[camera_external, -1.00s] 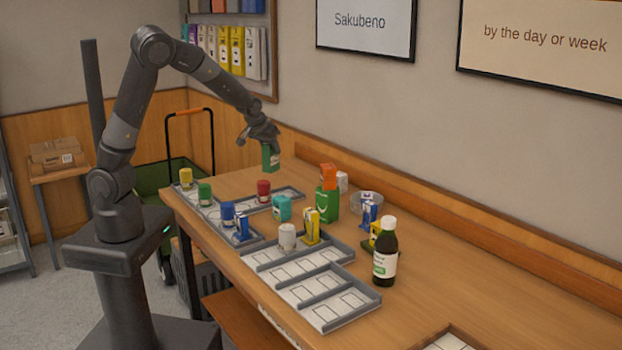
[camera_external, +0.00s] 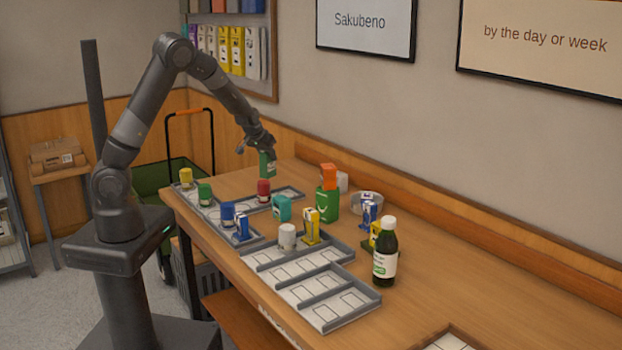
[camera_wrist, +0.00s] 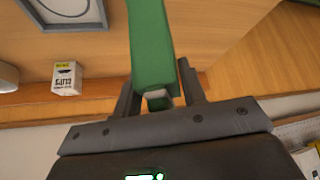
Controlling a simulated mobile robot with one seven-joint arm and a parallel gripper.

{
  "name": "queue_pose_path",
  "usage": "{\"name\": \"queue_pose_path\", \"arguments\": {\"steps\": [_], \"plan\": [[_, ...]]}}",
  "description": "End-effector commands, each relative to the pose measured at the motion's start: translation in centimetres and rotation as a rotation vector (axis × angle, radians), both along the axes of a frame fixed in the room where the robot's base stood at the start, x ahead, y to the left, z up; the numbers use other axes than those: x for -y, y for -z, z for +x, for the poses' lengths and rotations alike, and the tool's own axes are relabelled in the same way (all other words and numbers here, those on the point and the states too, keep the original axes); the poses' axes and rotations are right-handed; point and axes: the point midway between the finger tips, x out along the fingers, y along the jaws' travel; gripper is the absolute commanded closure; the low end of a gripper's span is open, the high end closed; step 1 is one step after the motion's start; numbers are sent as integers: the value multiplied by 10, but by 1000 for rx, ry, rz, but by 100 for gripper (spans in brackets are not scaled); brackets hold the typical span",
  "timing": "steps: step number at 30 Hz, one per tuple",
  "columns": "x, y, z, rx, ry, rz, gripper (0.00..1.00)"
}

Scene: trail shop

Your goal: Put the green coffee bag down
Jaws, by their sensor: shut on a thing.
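The green coffee bag (camera_external: 267,164) is upright in my gripper (camera_external: 262,149), at the far end of the table (camera_external: 440,262). In the wrist view the green bag (camera_wrist: 151,45) stands between the two fingers of my gripper (camera_wrist: 158,98), which are shut on it. The bag's lower end is close to the table top; I cannot tell whether it touches. The fingers partly hide its upper end.
A grey tray (camera_external: 290,192) with yellow, green, blue and red-topped jars lies just in front of the bag. The wall is behind.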

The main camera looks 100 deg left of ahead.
Motion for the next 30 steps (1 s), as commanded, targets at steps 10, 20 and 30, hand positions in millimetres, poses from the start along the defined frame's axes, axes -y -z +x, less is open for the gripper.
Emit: {"name": "queue_pose_path", "arguments": {"steps": [10,20,30], "plan": [[-14,15,-6,1,-1,1,90],[-14,49,-5,2,0,0,90],[-14,52,-5,0,0,1,58]]}}
